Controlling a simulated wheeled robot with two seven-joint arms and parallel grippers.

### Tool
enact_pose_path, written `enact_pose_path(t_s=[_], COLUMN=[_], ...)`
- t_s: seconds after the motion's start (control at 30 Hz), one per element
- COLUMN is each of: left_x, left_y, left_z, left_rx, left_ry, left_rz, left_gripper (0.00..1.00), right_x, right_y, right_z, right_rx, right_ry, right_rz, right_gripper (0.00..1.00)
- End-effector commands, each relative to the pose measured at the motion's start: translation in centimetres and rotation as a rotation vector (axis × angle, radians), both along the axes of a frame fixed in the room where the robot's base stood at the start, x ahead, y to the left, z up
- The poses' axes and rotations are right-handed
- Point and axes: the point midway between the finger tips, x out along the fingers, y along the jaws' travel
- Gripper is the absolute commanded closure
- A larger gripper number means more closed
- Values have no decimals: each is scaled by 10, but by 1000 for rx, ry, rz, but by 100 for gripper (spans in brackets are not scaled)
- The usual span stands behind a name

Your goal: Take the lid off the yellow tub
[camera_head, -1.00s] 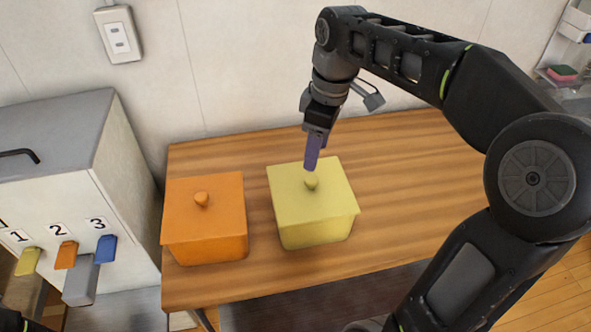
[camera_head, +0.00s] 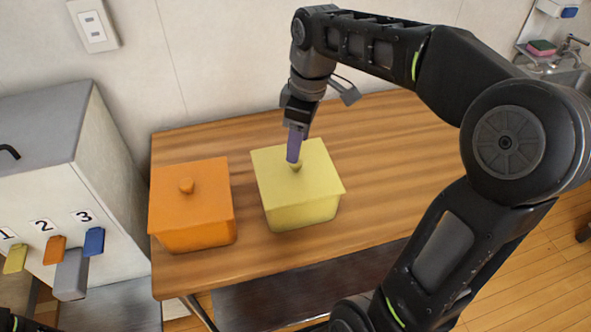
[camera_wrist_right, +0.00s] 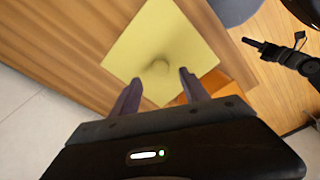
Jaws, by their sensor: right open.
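The yellow tub (camera_head: 300,215) stands on the wooden table with its flat square lid (camera_head: 315,165) on it. The lid's round knob (camera_head: 297,167) is partly hidden behind my right gripper (camera_head: 293,160) in the head view. In the right wrist view, my right gripper (camera_wrist_right: 160,79) is open and empty, its purple fingers spread toward the two sides of the knob (camera_wrist_right: 160,67). I cannot tell whether the fingertips reach down to knob height. My left gripper (camera_wrist_right: 262,46) shows small and dark at the upper right of the right wrist view; its opening is unclear.
An orange lidded tub (camera_head: 190,210) stands close to the left of the yellow tub. A grey cabinet (camera_head: 50,130) with numbered coloured tabs stands left of the table. The table (camera_head: 400,140) is clear to the right.

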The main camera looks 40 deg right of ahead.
Motion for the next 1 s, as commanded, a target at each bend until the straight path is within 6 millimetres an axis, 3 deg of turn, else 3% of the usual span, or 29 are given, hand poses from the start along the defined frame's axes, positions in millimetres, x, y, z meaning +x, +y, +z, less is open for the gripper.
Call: enact_pose_path(t_s=[0.37,1.0], left_x=[-1,-1], left_y=[1,1], left_z=[10,9], left_rx=[2,2], left_ry=[4,4], left_rz=[1,1], left_gripper=[64,64], right_x=[1,2], right_y=[4,4], right_z=[-46,-48], right_rx=[0,0], right_ry=[1,0], right_rz=[0,0], right_gripper=[47,49])
